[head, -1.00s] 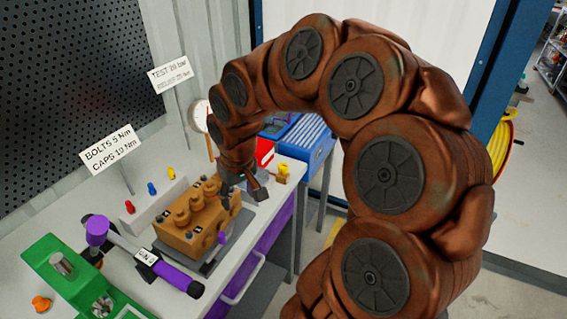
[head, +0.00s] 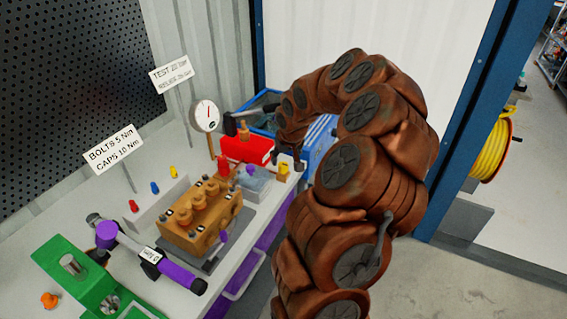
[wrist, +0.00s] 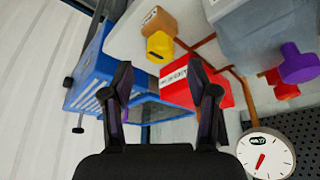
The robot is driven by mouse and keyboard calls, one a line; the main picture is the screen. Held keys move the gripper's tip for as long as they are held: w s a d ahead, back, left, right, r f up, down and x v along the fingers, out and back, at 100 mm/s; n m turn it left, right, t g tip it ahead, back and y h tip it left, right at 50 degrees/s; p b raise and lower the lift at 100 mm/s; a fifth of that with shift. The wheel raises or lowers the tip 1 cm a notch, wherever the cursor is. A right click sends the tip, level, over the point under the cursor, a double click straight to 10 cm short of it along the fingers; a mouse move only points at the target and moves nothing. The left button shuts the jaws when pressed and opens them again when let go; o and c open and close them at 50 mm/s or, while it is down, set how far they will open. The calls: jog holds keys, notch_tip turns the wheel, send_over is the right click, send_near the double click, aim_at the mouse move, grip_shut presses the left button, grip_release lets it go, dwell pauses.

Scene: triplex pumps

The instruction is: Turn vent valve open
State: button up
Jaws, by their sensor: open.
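No part is labelled as the vent valve, so I cannot tell which knob it is. A yellow knob (head: 283,169) on a tan block stands at the table's right edge; it also shows in the wrist view (wrist: 160,46), upper left of centre. A purple knob (wrist: 299,65) sits on a grey block (wrist: 262,32) in the wrist view, with a red knob (wrist: 284,88) beside it.
A red box (head: 246,149) and a round gauge (head: 205,116) stand behind. The tan pump block (head: 200,215), purple-handled wrench (head: 150,255) and green fixture (head: 85,280) fill the table's front. A blue cart (head: 315,140) stands beyond the table.

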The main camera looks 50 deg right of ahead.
aim_at(283, 164)
jog(key=shift+p+x, duration=0.7)
jog(key=shift+x, duration=1.85)
grip_shut()
